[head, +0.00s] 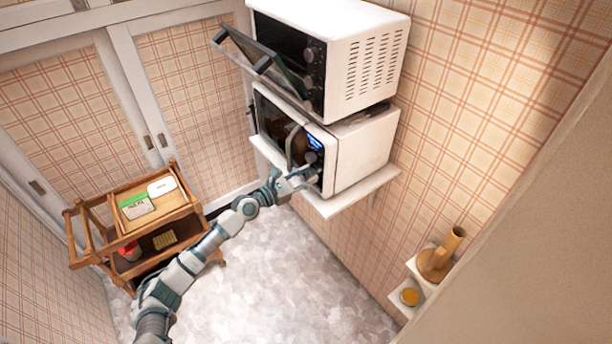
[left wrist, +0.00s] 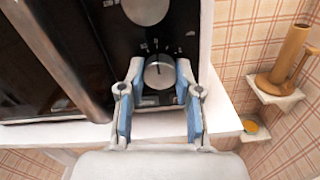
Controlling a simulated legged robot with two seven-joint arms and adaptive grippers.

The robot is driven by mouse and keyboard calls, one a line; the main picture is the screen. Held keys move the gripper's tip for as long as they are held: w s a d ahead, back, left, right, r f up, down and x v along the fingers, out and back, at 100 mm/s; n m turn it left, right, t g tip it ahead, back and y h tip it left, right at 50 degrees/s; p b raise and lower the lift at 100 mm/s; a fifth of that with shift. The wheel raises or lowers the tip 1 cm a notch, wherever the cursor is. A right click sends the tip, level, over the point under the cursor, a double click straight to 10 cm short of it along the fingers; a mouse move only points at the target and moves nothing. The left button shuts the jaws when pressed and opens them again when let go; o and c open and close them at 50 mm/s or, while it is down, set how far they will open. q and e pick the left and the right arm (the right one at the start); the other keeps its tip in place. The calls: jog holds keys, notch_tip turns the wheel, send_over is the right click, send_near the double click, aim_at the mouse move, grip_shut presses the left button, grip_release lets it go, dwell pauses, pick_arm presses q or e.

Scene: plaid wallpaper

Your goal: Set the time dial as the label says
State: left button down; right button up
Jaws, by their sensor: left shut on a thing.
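The lower white microwave (head: 362,150) sits on a wall shelf, with a lit blue display and a control panel on its front. My left gripper (head: 311,172) is at the lower part of that panel. In the left wrist view, my left gripper (left wrist: 157,82) has its two fingers on either side of a round silver dial (left wrist: 159,72) and is shut on it. The dial has a dark pointer line, roughly upright in that view, and small marks around it. Another round knob (left wrist: 146,10) sits above it. A green-and-white package (head: 137,205) lies on the cart; its print is too small to read.
A white oven (head: 370,60) with its door (head: 262,62) hanging open stands above the microwave. A wooden cart (head: 190,208) stands at the left. Small wall shelves at the right hold a brown jug (head: 436,262) and a small dish (head: 409,296). The middle floor is clear.

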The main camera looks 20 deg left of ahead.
pick_arm(q)
jog(key=shift+m, duration=0.3)
